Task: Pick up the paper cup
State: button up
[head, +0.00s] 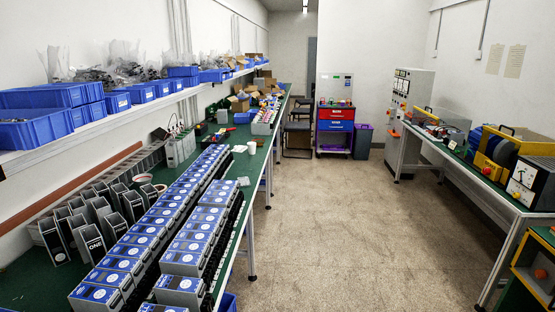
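A small white cup-like object (252,147), likely the paper cup, stands on the long green workbench (207,128) at the left. It is near the bench's right edge, just beyond the rows of blue-topped devices. Another low white item (238,149) sits just left of it, too small to make out clearly. My gripper is not in view, so its state and its distance from the cup do not show.
Rows of blue-and-grey devices (150,225) fill the near bench. Blue bins (45,97) line the shelf above. A red-and-blue drawer cart (335,118) stands at the back. A second bench with equipment (500,190) is right. The floor (350,220) between is clear.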

aim_at(251, 146)
jog(key=i, duration=2.45)
jog(key=i+j, duration=0.15)
jog(key=i, duration=2.25)
jog(key=l+z, duration=0.05)
jog(key=l, duration=0.1)
